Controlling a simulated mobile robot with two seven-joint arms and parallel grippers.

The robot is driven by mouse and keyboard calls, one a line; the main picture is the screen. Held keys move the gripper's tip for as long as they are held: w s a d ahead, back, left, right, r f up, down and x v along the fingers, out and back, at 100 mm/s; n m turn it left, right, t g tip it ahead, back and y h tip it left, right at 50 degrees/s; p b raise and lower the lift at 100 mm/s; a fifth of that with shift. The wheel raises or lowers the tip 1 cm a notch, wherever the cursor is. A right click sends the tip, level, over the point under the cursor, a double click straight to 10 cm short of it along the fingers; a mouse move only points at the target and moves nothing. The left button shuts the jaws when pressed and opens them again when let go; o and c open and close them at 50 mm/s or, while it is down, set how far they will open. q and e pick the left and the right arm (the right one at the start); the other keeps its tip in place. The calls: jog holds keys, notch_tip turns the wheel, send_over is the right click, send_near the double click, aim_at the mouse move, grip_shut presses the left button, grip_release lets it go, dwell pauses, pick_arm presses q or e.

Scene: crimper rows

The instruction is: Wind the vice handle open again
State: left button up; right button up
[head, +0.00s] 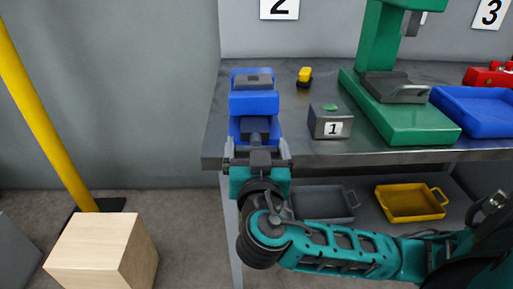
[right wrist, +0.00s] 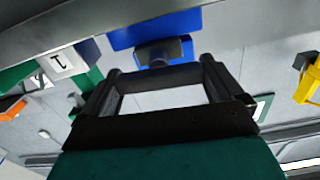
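The blue vice (head: 254,103) stands at the bench's left end, its screw side facing me. Its jaws look close together in the head view, but I cannot tell the gap. My right gripper (head: 258,152) is in front of the vice at the bench's front edge, with its fingers spread wide. In the right wrist view the fingers (right wrist: 160,75) stand apart, with a dark bar across between their tips, which looks like the vice handle. The vice's blue body and dark screw end (right wrist: 160,52) show just beyond. I cannot tell whether the fingers touch the bar. My left gripper is out of view.
The grey bench (head: 300,72) also carries a block marked 1 (head: 331,122), a small yellow object (head: 304,76), a green press (head: 405,120) and a blue tray (head: 475,110). Grey (head: 325,203) and yellow (head: 411,202) trays sit below. A wooden box (head: 100,250) and yellow post (head: 45,115) stand left.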

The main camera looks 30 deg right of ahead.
jog(key=shift+c, duration=1.4)
jog(key=shift+n, duration=0.3)
